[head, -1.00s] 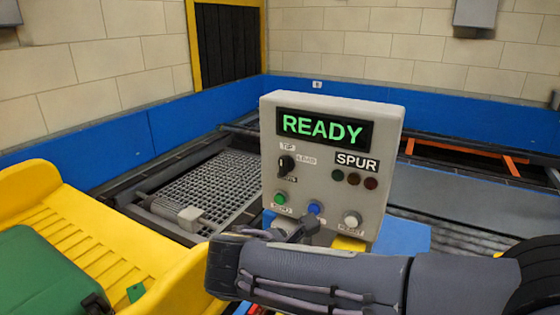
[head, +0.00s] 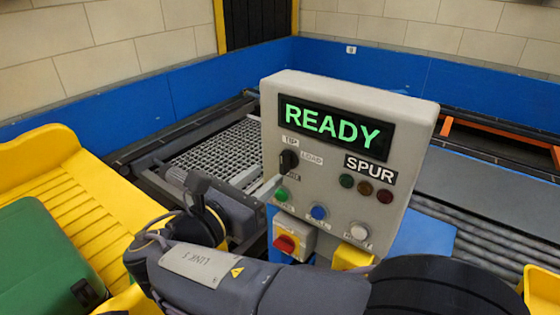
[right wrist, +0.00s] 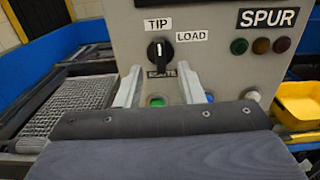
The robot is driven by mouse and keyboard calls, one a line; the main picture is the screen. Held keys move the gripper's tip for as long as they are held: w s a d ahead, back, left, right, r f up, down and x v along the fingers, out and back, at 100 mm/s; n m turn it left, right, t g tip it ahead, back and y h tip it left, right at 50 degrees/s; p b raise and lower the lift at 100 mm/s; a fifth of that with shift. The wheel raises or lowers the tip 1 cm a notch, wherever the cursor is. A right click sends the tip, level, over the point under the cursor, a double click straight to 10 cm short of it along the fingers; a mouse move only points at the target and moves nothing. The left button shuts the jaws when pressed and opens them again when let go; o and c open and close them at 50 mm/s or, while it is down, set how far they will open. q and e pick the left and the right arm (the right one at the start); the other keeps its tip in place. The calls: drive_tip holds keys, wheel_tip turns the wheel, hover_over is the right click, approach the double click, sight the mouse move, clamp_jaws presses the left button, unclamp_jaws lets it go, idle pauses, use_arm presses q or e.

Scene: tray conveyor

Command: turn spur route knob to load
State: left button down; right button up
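The black spur route knob (head: 289,161) is on the grey SPUR control box (head: 410,120), below a green READY display. In the right wrist view the knob (right wrist: 160,50) has its white mark pointing up, toward the TIP label (right wrist: 158,24); the LOAD label (right wrist: 192,36) is to its upper right. My right gripper (head: 270,187) is just below and left of the knob in the head view. In the right wrist view its two fingers (right wrist: 160,82) are apart, with nothing between them, pointing at the panel below the knob. My left gripper is not in view.
Below the knob are a green button (head: 281,194), a blue button (head: 319,212) and a white button (head: 359,231). A red and yellow switch (head: 287,243) sits under them. A yellow tray chute (head: 60,190) with a green case (head: 35,255) is at left.

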sight(282, 164)
drive_tip(key=x, duration=0.5)
drive_tip(key=shift+p, duration=0.35)
drive_tip(key=shift+c, duration=0.2)
clamp_jaws()
